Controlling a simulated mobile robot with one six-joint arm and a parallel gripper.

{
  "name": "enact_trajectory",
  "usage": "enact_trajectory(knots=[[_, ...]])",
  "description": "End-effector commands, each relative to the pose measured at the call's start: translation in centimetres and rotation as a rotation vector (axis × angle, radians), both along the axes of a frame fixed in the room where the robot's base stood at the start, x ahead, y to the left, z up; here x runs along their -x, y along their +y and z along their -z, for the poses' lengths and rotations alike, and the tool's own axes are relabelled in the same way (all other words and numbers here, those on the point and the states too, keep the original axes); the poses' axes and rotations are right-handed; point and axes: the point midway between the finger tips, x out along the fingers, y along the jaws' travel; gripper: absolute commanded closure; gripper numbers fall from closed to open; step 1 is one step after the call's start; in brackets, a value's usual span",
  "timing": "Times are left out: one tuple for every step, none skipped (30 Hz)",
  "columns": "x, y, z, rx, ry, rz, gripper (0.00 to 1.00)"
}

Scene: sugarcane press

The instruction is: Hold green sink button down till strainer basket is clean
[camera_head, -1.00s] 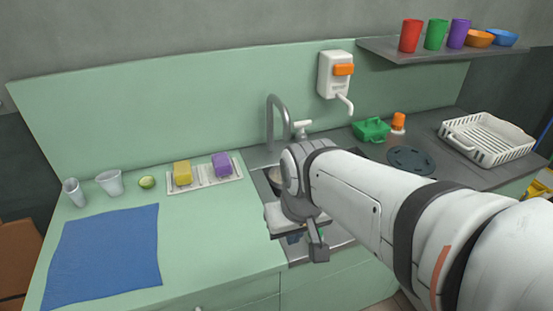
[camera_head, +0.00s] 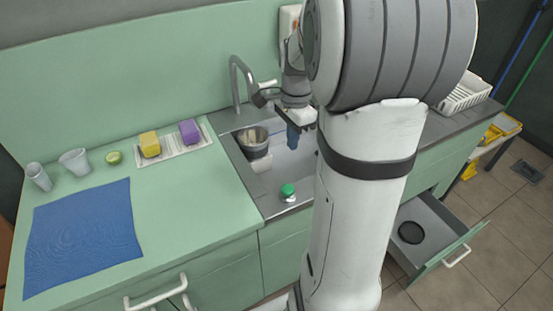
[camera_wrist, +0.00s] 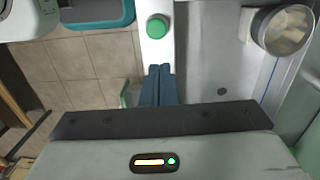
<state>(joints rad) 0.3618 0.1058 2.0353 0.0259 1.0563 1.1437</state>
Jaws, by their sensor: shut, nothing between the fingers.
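The green sink button (camera_head: 288,190) sits on the sink's front rim, and it also shows near the top of the wrist view (camera_wrist: 158,27). The metal strainer basket (camera_head: 253,138) stands at the left inside the sink (camera_head: 289,160); in the wrist view the basket (camera_wrist: 285,28) is at the upper right, with whitish contents that I cannot make out clearly. My gripper (camera_head: 293,140) is shut and empty, its blue fingertips over the sink behind the button in the head view. In the wrist view the closed fingers (camera_wrist: 159,70) are apart from the button.
A faucet (camera_head: 238,80) stands behind the sink. Yellow (camera_head: 149,144) and purple (camera_head: 190,131) sponges lie on a tray to the left. A blue mat (camera_head: 82,236) and cups lie farther left. An open drawer (camera_head: 430,232) juts out at the lower right.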

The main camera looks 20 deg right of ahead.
Motion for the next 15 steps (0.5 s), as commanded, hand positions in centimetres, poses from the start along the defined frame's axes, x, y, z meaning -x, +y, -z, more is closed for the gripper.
enact_trajectory(knots=[[-0.1, -0.2, 0.1, 0.000, 0.003, 0.012, 1.00], [-0.1, -0.2, 0.1, -0.001, 0.003, 0.016, 1.00], [-0.1, -0.2, 0.1, -0.001, 0.003, 0.018, 1.00], [-0.1, -0.2, 0.1, -0.001, 0.003, 0.018, 1.00], [-0.1, -0.2, 0.1, 0.000, 0.003, 0.017, 1.00], [-0.1, -0.2, 0.1, 0.000, 0.002, 0.016, 1.00], [-0.1, -0.2, 0.1, 0.000, 0.002, 0.016, 1.00], [-0.1, -0.2, 0.0, 0.000, 0.002, 0.016, 1.00], [-0.1, -0.2, 0.0, 0.000, 0.002, 0.015, 1.00], [-0.1, -0.2, 0.1, 0.000, 0.003, 0.015, 1.00], [-0.1, -0.2, 0.2, 0.000, 0.003, 0.015, 1.00], [0.0, -0.2, 0.3, -0.001, 0.004, 0.015, 1.00], [0.0, -0.1, 0.5, -0.001, 0.004, 0.015, 1.00], [0.0, -0.1, 0.8, -0.001, 0.004, 0.015, 1.00], [0.0, -0.1, 1.3, -0.001, 0.004, 0.015, 1.00]])
